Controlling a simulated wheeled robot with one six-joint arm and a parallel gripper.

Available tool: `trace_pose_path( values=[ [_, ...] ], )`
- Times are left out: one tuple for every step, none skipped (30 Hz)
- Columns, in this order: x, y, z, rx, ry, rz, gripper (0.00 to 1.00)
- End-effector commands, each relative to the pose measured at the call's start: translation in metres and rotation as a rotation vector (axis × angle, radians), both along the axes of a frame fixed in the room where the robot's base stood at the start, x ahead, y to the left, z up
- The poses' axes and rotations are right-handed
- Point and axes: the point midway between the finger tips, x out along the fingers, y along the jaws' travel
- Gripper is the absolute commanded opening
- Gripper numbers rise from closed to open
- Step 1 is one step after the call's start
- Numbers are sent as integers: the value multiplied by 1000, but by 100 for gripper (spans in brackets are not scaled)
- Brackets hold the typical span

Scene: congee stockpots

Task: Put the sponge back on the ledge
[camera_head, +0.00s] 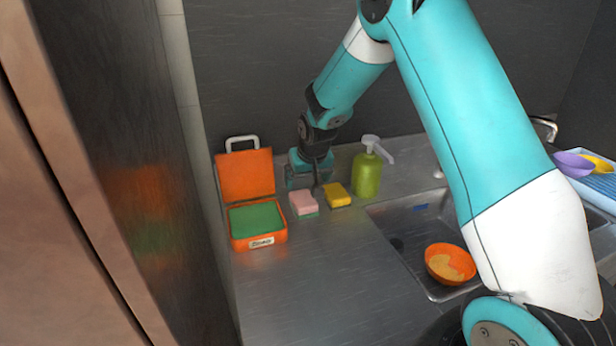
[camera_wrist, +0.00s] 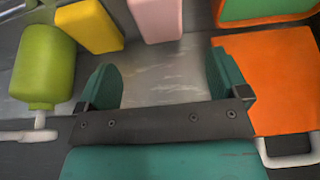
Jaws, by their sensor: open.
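A pink sponge with a green underside (camera_head: 303,203) and a yellow sponge (camera_head: 337,195) lie side by side on the steel surface by the back wall. I cannot tell a separate ledge edge there. My gripper (camera_head: 315,187) is just behind them, close to the wall. In the wrist view my gripper (camera_wrist: 165,82) is open, with only bare steel between its fingers. The pink sponge (camera_wrist: 157,17) and yellow sponge (camera_wrist: 90,25) lie beyond the fingertips, apart from them.
An orange box with open lid (camera_head: 247,175) and green contents stands left. A green soap bottle (camera_head: 366,177) stands right of the sponges. The sink holds an orange bowl (camera_head: 450,264). A blue tray (camera_head: 598,192) is far right. The front counter is clear.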

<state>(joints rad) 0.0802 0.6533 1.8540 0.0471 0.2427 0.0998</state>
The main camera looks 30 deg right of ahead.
Motion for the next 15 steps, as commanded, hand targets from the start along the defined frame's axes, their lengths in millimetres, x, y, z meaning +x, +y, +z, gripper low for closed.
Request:
trace_pose_path(
  values=[
    [-2, 1, 7, -1, -4, 0, 93],
    [-4, 1, 9, 0, -2, 0, 93],
    [-5, 1, 13, 0, -1, 0, 93],
    [-6, 2, 15, 0, -1, 1, 93],
    [-8, 3, 18, 2, 0, 4, 93],
    [-11, 7, 23, 7, 1, 13, 93],
    [-15, 13, 28, 14, 3, 27, 93],
    [-20, 21, 34, 23, 8, 44, 93],
    [-30, 34, 45, 38, 15, 78, 93],
    [-40, 47, 54, 53, 22, 111, 93],
    [-52, 61, 65, 69, 31, 148, 93],
    [-73, 81, 78, 94, 46, 205, 93],
    [-91, 96, 88, 112, 60, 253, 93],
    [-110, 111, 98, 130, 74, 304, 93],
    [-138, 130, 110, 153, 95, 372, 93]
  ],
)
